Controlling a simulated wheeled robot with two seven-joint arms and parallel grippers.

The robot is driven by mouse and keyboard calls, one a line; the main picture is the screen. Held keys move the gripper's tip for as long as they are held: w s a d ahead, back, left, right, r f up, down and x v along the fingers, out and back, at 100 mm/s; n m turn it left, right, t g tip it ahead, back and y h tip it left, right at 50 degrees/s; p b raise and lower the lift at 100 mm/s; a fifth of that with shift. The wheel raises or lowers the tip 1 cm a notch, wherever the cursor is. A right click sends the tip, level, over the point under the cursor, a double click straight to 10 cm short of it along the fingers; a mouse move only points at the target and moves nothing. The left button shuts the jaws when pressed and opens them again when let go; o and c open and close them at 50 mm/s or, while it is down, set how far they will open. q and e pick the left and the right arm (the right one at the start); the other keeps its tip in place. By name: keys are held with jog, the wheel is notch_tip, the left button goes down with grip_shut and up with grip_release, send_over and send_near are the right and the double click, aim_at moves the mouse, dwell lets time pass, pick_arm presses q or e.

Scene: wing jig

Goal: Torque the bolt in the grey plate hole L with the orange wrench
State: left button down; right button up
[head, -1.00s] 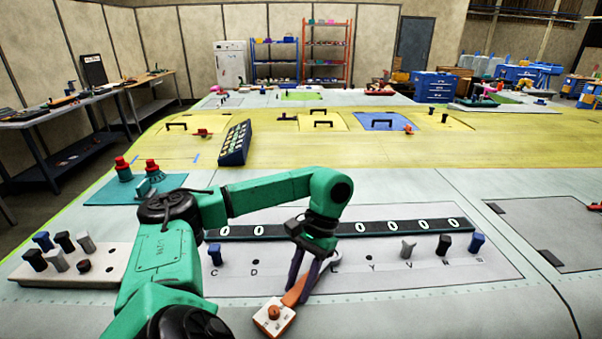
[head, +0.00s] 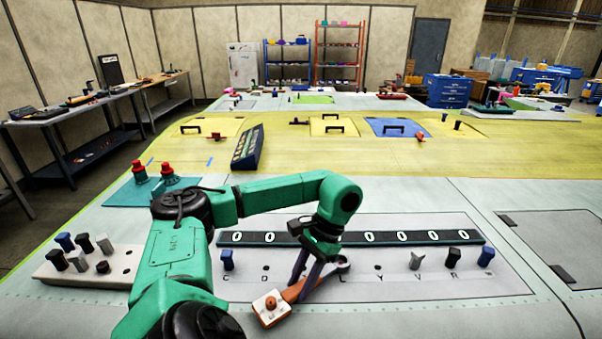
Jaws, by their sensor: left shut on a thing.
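The orange wrench (head: 293,291) lies slanted across the near part of the grey plate (head: 400,286), with a white-and-orange block (head: 270,309) at its near end. My left gripper (head: 302,279) is shut on its handle. The wrench's dark ring end (head: 342,264) is just above the letter L, over or around the hole L spot. I cannot tell whether it sits on a bolt, as hole and bolt are hidden. My right gripper is not in view.
A blue bolt (head: 227,260) stands at C. Grey (head: 417,260), black (head: 453,257) and blue (head: 486,257) bolts stand at the right. A dark strip with white rings (head: 400,238) runs behind. A pale bolt block (head: 85,270) is left.

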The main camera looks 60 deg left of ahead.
pick_arm(q)
notch_tip(320, 180, up, 6)
jog(key=p, duration=0.4)
jog(key=shift+r, duration=0.15)
